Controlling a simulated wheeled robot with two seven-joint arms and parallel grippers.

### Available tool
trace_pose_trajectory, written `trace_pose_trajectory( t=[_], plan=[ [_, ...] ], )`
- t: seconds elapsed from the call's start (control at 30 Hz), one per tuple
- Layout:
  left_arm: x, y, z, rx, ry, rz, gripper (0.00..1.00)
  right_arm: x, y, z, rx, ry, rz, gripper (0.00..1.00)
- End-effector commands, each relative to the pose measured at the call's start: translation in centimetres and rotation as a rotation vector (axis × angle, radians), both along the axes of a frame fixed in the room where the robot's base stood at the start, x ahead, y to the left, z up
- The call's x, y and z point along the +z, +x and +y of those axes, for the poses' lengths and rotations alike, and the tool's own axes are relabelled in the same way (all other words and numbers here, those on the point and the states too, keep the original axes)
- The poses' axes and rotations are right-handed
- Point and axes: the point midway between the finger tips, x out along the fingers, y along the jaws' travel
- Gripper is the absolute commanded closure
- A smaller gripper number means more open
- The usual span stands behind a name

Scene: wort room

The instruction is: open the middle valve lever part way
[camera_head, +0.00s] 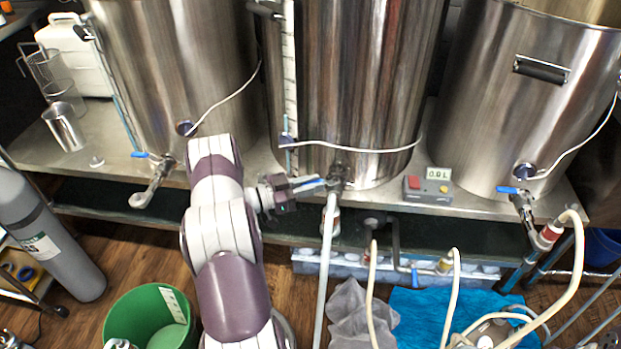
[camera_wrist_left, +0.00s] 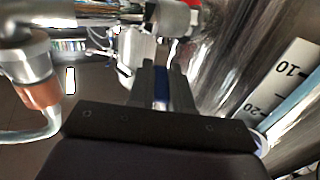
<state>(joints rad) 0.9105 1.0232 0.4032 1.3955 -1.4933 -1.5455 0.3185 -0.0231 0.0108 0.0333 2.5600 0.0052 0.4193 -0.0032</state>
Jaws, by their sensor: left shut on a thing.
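The middle kettle (camera_head: 350,90) has a metal valve (camera_head: 338,178) low on its front. Its blue lever (camera_head: 311,185) points to the left of the valve. My left gripper (camera_head: 300,187) is shut on this lever from the left, and its fingers hide part of it. In the left wrist view, a strip of the blue lever (camera_wrist_left: 161,88) shows between the dark fingers of the left gripper (camera_wrist_left: 161,82). How far the lever is turned is hard to tell. My right gripper is not in view.
Kettles with blue-levered valves stand at left (camera_head: 180,70) and right (camera_head: 525,100). A red-buttoned control box (camera_head: 428,188) sits right of the middle valve. A pale hose (camera_head: 326,270) hangs below it. A green bucket (camera_head: 150,312) and grey cylinder (camera_head: 50,235) stand on the floor.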

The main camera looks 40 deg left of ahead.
Motion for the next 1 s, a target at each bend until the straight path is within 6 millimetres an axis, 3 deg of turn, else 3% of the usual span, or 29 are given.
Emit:
trace_pose_trajectory(
  t=[0.1, 0.4, 1.0],
  plan=[
    [0.6, -0.3, -0.6, 0.077, -0.004, 0.005, 1.00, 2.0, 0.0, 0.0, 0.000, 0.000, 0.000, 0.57],
    [0.3, -0.9, -1.8, 0.269, -0.003, 0.004, 1.00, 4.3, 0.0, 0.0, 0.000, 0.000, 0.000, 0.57],
    [0.0, -1.0, -2.6, 0.403, 0.000, 0.001, 1.00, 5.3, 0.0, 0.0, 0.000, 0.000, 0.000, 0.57]
  ],
)
